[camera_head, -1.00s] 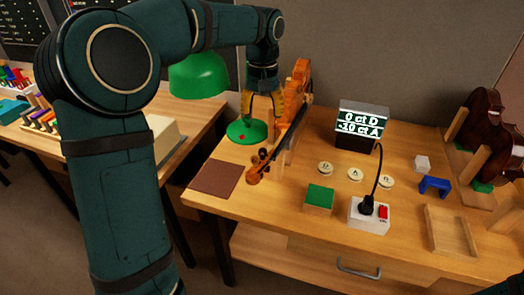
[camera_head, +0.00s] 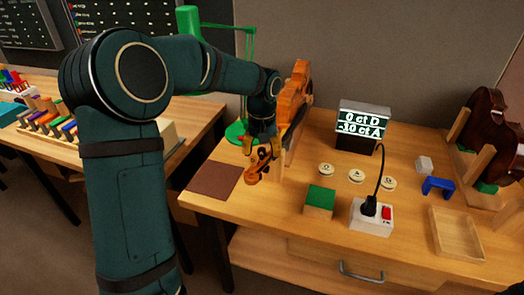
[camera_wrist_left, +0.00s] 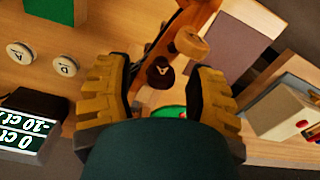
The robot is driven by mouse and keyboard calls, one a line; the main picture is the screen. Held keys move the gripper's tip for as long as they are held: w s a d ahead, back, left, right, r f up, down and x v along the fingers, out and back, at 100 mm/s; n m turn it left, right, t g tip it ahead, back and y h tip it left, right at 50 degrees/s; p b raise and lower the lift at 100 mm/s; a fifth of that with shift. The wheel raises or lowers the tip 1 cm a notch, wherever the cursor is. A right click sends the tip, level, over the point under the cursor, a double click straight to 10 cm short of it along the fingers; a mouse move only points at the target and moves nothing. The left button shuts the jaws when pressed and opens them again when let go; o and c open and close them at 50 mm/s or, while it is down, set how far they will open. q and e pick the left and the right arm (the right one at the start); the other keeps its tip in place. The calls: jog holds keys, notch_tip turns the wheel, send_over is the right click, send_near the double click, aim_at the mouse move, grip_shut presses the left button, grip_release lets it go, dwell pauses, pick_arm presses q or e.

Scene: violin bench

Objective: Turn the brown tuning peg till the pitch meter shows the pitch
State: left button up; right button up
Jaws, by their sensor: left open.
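The violin (camera_head: 290,105) stands tilted in a wooden holder, its scroll (camera_head: 258,172) toward the front of the bench. The scroll also shows in the left wrist view (camera_wrist_left: 191,42). A dark brown peg head (camera_wrist_left: 160,72) with a pale letter shows there, between the finger tips. My left gripper (camera_head: 256,148) is at the pegbox; in the wrist view it is open (camera_wrist_left: 160,88), one finger on each side of the peg with gaps visible. The pitch meter (camera_head: 362,124) reads 0 ct D and -10 ct A. My right gripper is not in view.
A green lamp base (camera_head: 236,132) stands behind my left gripper. A brown mat (camera_head: 213,181) lies left of the scroll. Several round lettered buttons (camera_head: 356,176), a green-topped block (camera_head: 319,201) and a white switch box (camera_head: 371,217) with a gooseneck stand to the right.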

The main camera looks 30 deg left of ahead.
pick_arm(q)
grip_shut()
jog(key=shift+p, duration=0.35)
grip_release()
notch_tip(320, 180, up, 12)
dwell(0.8)
